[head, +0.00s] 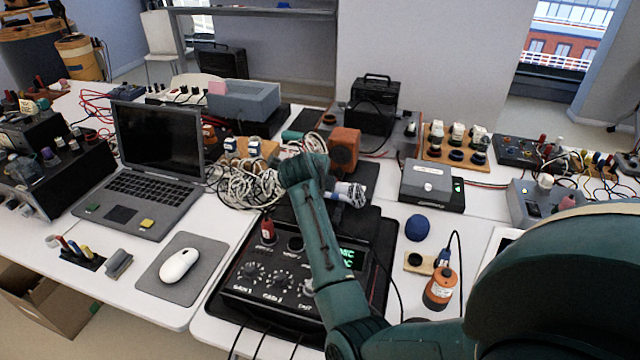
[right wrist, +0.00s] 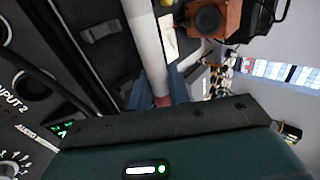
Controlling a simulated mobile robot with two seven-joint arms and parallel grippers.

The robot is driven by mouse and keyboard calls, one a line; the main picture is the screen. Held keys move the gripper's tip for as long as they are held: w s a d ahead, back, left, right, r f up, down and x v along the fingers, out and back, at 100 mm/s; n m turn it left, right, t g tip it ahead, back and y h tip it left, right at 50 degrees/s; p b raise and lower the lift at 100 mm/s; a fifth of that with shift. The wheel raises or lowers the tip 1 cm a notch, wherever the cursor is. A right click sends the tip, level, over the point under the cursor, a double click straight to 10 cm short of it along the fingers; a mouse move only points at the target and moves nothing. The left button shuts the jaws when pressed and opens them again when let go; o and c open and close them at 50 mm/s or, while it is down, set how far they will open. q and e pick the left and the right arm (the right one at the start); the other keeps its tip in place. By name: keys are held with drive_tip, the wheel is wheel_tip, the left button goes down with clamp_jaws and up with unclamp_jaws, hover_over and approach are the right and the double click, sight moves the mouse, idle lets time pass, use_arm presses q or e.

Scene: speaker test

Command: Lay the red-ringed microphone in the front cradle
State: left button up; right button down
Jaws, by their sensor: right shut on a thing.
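In the right wrist view, my right gripper (right wrist: 162,88) has blue fingers shut around a pale grey microphone (right wrist: 147,40). A red ring shows on it between the fingers. In the head view, my right forearm reaches over the black mixer, and the gripper (head: 345,191) is past it, partly hidden by my wrist; the microphone is hard to make out there. Dark padded surface lies beneath the held microphone. A grey raised piece (right wrist: 103,29) on it may be a cradle; I cannot tell which is the front one. My left gripper is out of view.
The black mixer (head: 265,292) stands at the front, below my forearm. Coiled pale cable (head: 245,182) lies left of my wrist. An orange speaker (head: 344,148) stands just behind the gripper. The laptop (head: 150,160) and mouse (head: 179,265) are at left, a blue dome (head: 417,228) at right.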

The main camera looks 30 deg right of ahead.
drive_tip(key=shift+f+b, duration=0.9)
drive_tip(key=shift+f, duration=0.45)
drive_tip(key=shift+f+b, duration=0.9)
drive_tip(key=shift+f, duration=0.25)
drive_tip(key=shift+f+b, duration=0.85)
drive_tip(key=shift+f, duration=0.25)
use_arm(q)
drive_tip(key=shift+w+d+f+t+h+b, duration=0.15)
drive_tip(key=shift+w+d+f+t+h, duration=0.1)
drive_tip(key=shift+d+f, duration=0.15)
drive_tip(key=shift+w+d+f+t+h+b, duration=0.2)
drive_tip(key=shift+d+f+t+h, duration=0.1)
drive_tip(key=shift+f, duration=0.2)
use_arm(e)
drive_tip(key=shift+f, duration=0.45)
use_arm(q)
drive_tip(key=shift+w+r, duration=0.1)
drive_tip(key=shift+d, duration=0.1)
use_arm(e)
drive_tip(key=shift+f, duration=0.15)
